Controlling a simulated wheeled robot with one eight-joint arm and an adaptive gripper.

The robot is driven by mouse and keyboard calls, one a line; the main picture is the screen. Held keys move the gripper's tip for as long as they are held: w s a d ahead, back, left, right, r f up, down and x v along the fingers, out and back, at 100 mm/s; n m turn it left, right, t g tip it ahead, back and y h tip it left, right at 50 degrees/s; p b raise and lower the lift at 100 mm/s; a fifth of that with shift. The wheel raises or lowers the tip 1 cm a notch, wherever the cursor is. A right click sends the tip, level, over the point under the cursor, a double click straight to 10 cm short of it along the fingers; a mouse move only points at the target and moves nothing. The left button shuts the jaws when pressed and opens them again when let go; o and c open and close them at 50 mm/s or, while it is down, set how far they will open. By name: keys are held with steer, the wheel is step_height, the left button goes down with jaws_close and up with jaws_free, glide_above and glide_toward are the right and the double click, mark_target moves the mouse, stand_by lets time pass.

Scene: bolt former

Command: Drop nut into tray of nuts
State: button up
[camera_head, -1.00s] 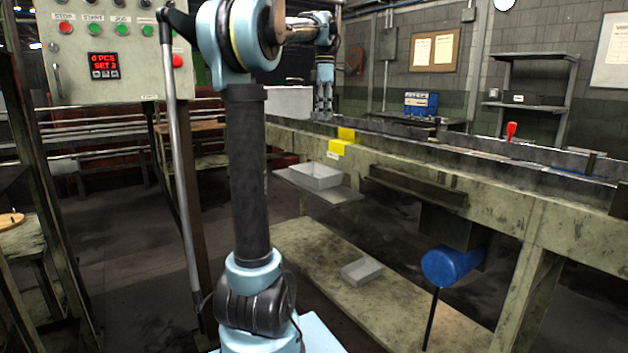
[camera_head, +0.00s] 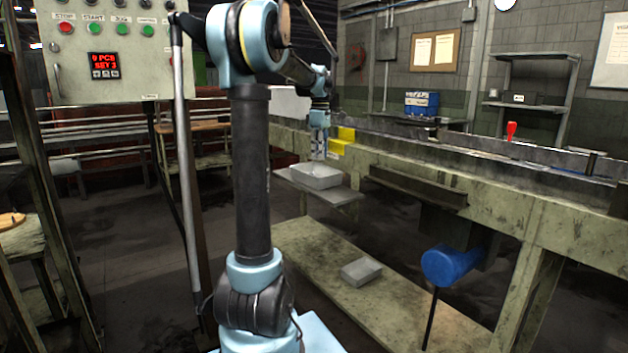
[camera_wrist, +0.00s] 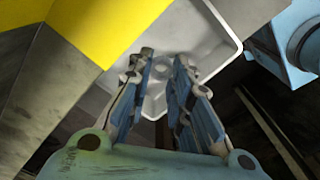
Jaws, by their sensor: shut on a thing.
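The grey tray (camera_head: 322,183) stands on a small ledge at the side of the workbench, left of centre in the head view. It also fills the upper middle of the wrist view (camera_wrist: 205,25). My gripper (camera_head: 319,157) points down, just above the tray. In the wrist view its two fingers (camera_wrist: 163,62) are some way apart, with a small pale ring, the nut (camera_wrist: 162,71), between their tips. The fingers are shut on the nut, over the tray's inside. The tray's contents are too small to make out.
A yellow block (camera_head: 341,141) sits on the bench edge right beside my gripper; yellow also fills the wrist view's upper left. The long workbench (camera_head: 480,190) runs to the right. A second grey box (camera_head: 361,271) lies on the lower shelf. A blue motor (camera_head: 452,265) hangs under the bench.

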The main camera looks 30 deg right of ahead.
steer(key=shift+f, duration=1.8)
steer(key=o, duration=1)
steer(key=shift+r, duration=0.15)
step_height(320, 180, up, 12)
steer(key=shift+f, duration=0.15)
steer(key=shift+a, duration=0.1)
